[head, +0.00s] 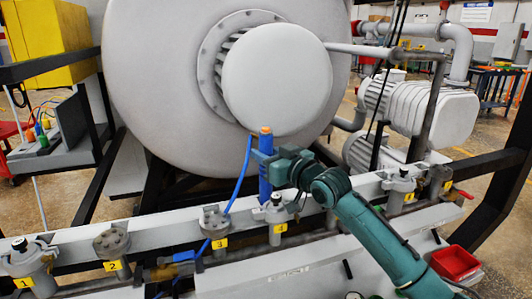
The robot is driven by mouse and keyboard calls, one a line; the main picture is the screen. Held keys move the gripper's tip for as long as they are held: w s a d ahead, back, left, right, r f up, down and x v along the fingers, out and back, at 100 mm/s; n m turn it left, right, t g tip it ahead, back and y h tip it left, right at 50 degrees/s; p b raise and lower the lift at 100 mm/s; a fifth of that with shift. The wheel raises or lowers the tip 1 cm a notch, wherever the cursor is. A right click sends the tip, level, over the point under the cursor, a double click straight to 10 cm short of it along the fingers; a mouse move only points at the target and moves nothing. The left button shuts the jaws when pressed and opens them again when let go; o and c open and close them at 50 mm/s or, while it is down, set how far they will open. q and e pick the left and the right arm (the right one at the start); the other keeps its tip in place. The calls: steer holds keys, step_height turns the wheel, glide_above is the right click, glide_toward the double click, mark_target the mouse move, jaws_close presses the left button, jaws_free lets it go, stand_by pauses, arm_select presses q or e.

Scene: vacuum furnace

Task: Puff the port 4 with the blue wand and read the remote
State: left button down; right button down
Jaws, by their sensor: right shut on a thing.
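The blue wand (265,180) stands about upright with an orange top. My right gripper (268,163), teal, is shut on it, its arm coming in from the lower right. The wand's lower end is at the top of port 4 (277,212), which carries a yellow label 4 (280,228). I cannot tell whether they touch. A blue hose (240,180) curves down to the left from near the wand. I cannot make out a remote. My left gripper is not in view.
Ports 1 (30,258), 2 (112,242) and 3 (215,222) sit along the pale rail to the left; more fittings (398,190) are at right. The large grey furnace vessel (160,100) rises behind. A red bin (456,262) is at lower right.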

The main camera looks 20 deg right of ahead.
steer(key=shift+f, duration=0.2)
stand_by(0.6)
steer(key=c, duration=1)
jaws_free()
steer(key=shift+f, duration=0.1)
steer(key=b+v, duration=0.1)
steer(key=v, duration=1.2)
